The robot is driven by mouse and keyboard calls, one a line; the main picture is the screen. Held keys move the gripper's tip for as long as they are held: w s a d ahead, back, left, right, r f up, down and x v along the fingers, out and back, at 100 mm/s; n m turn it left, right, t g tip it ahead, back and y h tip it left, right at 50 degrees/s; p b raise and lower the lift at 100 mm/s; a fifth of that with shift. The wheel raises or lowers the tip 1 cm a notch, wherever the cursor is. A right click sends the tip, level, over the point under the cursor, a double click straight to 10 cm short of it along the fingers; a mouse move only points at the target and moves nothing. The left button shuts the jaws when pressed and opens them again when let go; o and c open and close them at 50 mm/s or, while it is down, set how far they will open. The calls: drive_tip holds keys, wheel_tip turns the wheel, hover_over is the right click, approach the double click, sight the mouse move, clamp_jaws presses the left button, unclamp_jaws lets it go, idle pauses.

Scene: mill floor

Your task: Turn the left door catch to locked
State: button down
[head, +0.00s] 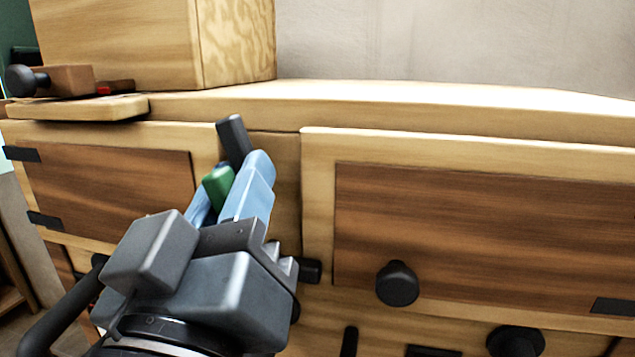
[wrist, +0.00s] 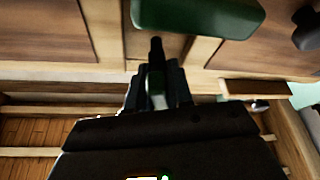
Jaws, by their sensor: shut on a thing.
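The left door (head: 110,175) of the wooden cabinet has a dark brown panel and appears closed. My gripper (head: 234,180), with light blue fingers, reaches up to the post between the doors, at the left door's right edge. A green piece (head: 217,188) shows between the fingers, and a black bar (head: 233,140) sticks up past them, tilted a little left; together they appear to be the left door catch. My gripper is shut on it. Fingers hide its pivot, so I cannot tell whether it is locked. In the wrist view a dark bar (wrist: 156,48) shows beyond the jaws.
The right door (head: 480,225) has a black knob (head: 397,283). Another black knob (head: 515,340) is lower right. On the cabinet top stand a large wooden box (head: 115,45) and, at left, a small wooden block with a knob (head: 65,80). A green block (wrist: 200,15) fills the wrist view's top.

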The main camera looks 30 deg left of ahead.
drive_tip(key=shift+r+n+p, duration=0.1)
drive_tip(key=shift+n+p, duration=0.3)
drive_tip(key=shift+p, duration=0.15)
drive_tip(key=n+p, duration=0.1)
drive_tip(key=p, duration=0.1)
drive_tip(key=n+g+y+p, duration=0.1)
drive_tip(key=n+p, duration=0.2)
drive_tip(key=p, duration=0.1)
drive_tip(key=shift+r+n+g+y, duration=0.25)
drive_tip(key=shift+n+g+y, duration=0.05)
drive_tip(key=shift+g, duration=0.1)
drive_tip(key=n+g+y+p, duration=0.1)
drive_tip(key=n+p, duration=0.2)
drive_tip(key=p, duration=0.1)
drive_tip(key=shift+f+n, duration=0.1)
drive_tip(key=shift+n, duration=0.2)
drive_tip(key=n+p, duration=0.1)
drive_tip(key=n+g+p, duration=0.1)
drive_tip(key=n, duration=0.1)
drive_tip(key=shift+a+f, duration=0.1)
drive_tip(key=shift+f, duration=0.15)
drive_tip(key=shift+f+n+g, duration=0.2)
drive_tip(key=shift+n+g, duration=0.9)
drive_tip(key=shift+n, duration=1.1)
drive_tip(key=c, duration=1.1)
unclamp_jaws()
